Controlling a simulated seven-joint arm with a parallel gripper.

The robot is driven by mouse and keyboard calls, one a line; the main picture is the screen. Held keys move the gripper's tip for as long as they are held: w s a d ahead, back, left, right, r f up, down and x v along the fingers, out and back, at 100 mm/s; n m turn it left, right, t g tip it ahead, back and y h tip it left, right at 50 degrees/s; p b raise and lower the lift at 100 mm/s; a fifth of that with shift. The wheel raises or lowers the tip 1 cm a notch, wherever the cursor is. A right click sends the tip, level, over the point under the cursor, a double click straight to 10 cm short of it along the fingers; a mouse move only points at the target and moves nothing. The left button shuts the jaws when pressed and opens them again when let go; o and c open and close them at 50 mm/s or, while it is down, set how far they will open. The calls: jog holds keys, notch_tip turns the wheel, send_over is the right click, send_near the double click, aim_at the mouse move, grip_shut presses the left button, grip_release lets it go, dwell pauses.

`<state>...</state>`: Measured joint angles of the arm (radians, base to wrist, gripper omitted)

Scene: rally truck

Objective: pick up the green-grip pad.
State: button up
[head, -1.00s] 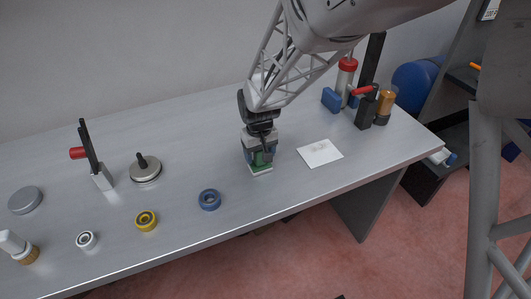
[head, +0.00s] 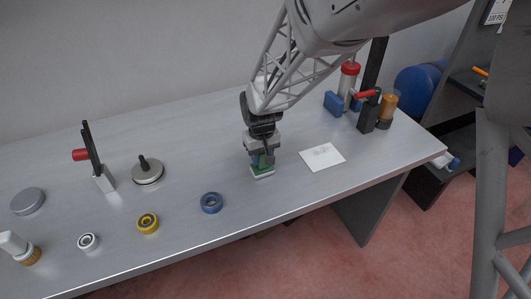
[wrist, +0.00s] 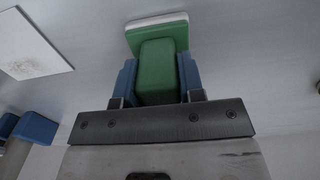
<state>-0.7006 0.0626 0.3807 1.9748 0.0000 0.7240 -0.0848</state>
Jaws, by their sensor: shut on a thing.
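The green-grip pad (wrist: 157,72) has a green block grip on a green and white base. In the head view the pad (head: 262,170) is at the middle of the bench, mostly covered by my gripper. My gripper (head: 261,158) is above it, pointing down. In the wrist view the blue fingers of my gripper (wrist: 158,82) are on both sides of the green grip, shut on it. The pad's base is at or very near the bench top; I cannot tell whether it touches.
A white card (head: 322,157) lies right of the pad. A blue ring (head: 211,202), a yellow ring (head: 147,223) and a round metal piece with a knob (head: 147,170) are to the left. A red-topped cylinder (head: 348,82) and an amber jar (head: 387,108) stand at the right.

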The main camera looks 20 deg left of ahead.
jog(key=shift+r, duration=0.6)
notch_tip(320, 180, up, 2)
jog(key=s+d+r, duration=0.1)
jog(key=s+d, duration=0.9)
jog(key=s, duration=0.2)
jog(key=shift+s+r, duration=0.2)
jog(key=shift+r, duration=0.1)
jog(key=o, duration=0.5)
jog(key=c, duration=0.3)
jog(key=shift+w, duration=0.1)
